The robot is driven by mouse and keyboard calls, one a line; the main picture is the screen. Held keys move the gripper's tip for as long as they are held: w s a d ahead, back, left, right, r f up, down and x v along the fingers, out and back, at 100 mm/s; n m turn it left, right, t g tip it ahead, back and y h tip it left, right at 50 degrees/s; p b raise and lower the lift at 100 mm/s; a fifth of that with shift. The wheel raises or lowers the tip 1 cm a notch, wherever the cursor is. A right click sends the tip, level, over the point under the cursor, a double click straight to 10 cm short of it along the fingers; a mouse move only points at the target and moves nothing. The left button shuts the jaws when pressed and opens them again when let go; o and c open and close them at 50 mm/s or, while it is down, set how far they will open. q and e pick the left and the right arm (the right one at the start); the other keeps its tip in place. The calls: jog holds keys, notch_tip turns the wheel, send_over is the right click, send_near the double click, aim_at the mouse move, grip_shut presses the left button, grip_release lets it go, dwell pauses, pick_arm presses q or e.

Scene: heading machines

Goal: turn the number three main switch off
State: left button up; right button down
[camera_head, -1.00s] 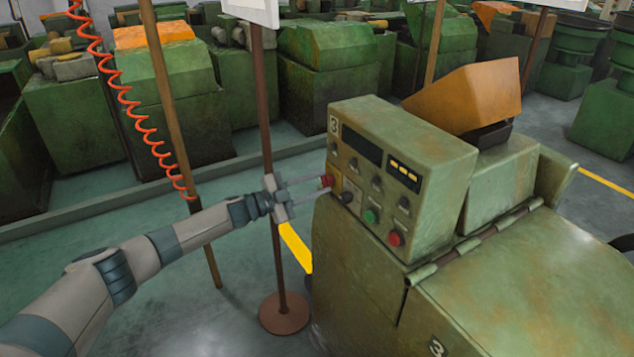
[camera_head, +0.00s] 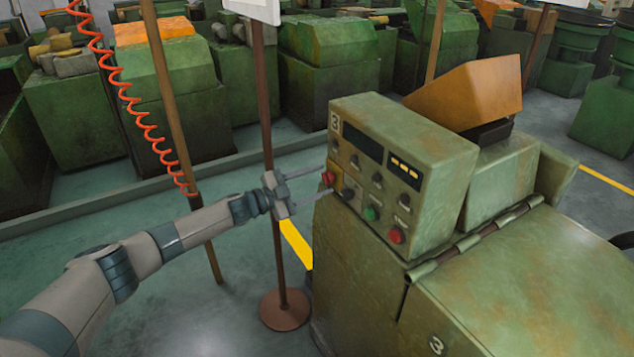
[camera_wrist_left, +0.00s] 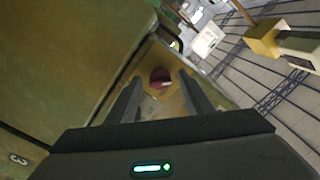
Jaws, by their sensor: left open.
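The green machine's control box (camera_head: 415,130) carries a number 3 plate (camera_head: 335,123) at its upper left corner. A red switch knob (camera_head: 328,179) sits at the box's lower left edge. In the left wrist view the red knob (camera_wrist_left: 160,79) shows on a yellowish plate, between the two fingertips. My left gripper (camera_head: 319,182) is open, its fingers pointing at the knob from the left. I cannot tell whether the fingertips are beside the knob or just short of it, and no contact is visible. My right gripper is not in view.
Next to the knob are a black knob (camera_head: 348,193), a green button (camera_head: 371,213) and a red button (camera_head: 397,235). A brown sign post (camera_head: 268,130) on a round base (camera_head: 285,309) stands right by my left gripper. A wooden pole (camera_head: 172,110) and red coiled hose (camera_head: 125,95) stand farther left.

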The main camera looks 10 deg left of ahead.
pick_arm(q)
jog(key=shift+s, duration=0.1)
jog(key=b+v, duration=0.5)
jog(key=v, duration=1.2)
jog(key=shift+b, duration=0.3)
jog(key=shift+a, duration=0.2)
